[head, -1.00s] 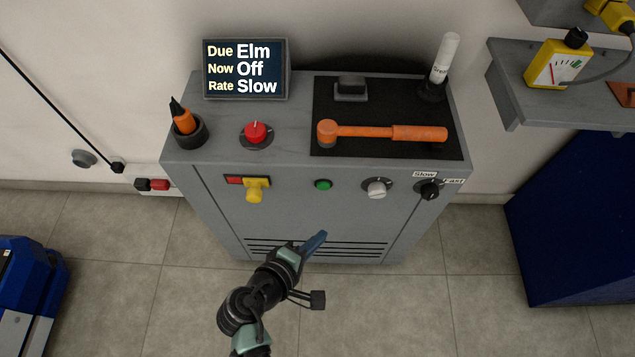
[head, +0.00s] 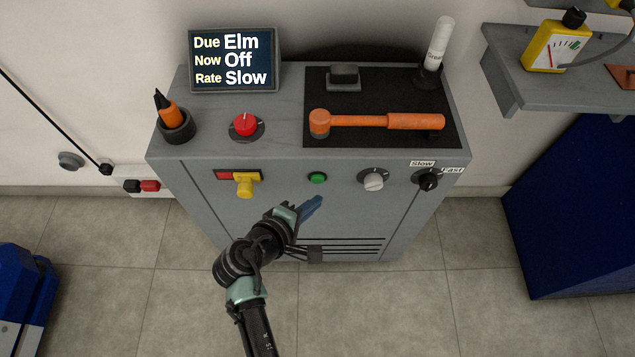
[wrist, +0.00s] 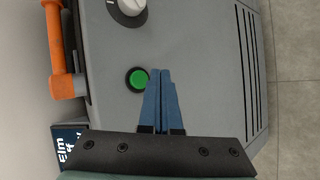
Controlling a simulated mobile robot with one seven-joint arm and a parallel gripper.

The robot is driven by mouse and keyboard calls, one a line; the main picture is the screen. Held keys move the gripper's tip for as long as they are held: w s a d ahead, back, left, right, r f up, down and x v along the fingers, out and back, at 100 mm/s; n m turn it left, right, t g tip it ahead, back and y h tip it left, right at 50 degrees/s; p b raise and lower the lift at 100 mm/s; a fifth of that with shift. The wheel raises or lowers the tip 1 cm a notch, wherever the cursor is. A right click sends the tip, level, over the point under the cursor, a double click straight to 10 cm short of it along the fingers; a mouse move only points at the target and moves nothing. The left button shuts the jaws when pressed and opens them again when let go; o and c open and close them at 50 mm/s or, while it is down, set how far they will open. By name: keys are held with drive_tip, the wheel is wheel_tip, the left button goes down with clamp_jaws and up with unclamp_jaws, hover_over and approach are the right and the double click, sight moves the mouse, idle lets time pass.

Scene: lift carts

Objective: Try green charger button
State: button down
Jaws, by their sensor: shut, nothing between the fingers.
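The green charger button (head: 317,178) is a small round button in a dark ring on the front face of the grey charger cabinet (head: 340,215). It also shows in the wrist view (wrist: 138,79), just left of the fingertips. My gripper (head: 314,202) has blue fingers and is shut and empty. In the head view its tips are just below the button. I see no clear contact between them. The display (head: 233,60) on the cabinet top reads Due Elm, Now Off, Rate Slow.
Beside the button are a yellow switch (head: 244,187) at left, a white-grey knob (head: 373,181) and a black Slow/Fast knob (head: 427,180) at right. A red mushroom button (head: 245,124) and an orange mallet (head: 375,121) are on top. A grey shelf (head: 510,75) juts out at right.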

sight(321, 184)
drive_tip(key=shift+w, duration=1)
idle(1.3)
drive_tip(key=shift+w, duration=0.4)
drive_tip(key=shift+w+b, duration=0.3)
drive_tip(key=shift+w, duration=0.1)
idle(0.5)
drive_tip(key=shift+s+r, duration=0.1)
drive_tip(key=shift+s+p, duration=0.55)
drive_tip(key=shift+s, duration=0.2)
drive_tip(key=shift+s, duration=0.1)
drive_tip(key=shift+s+p, duration=1.3)
drive_tip(key=shift+s, duration=1.1)
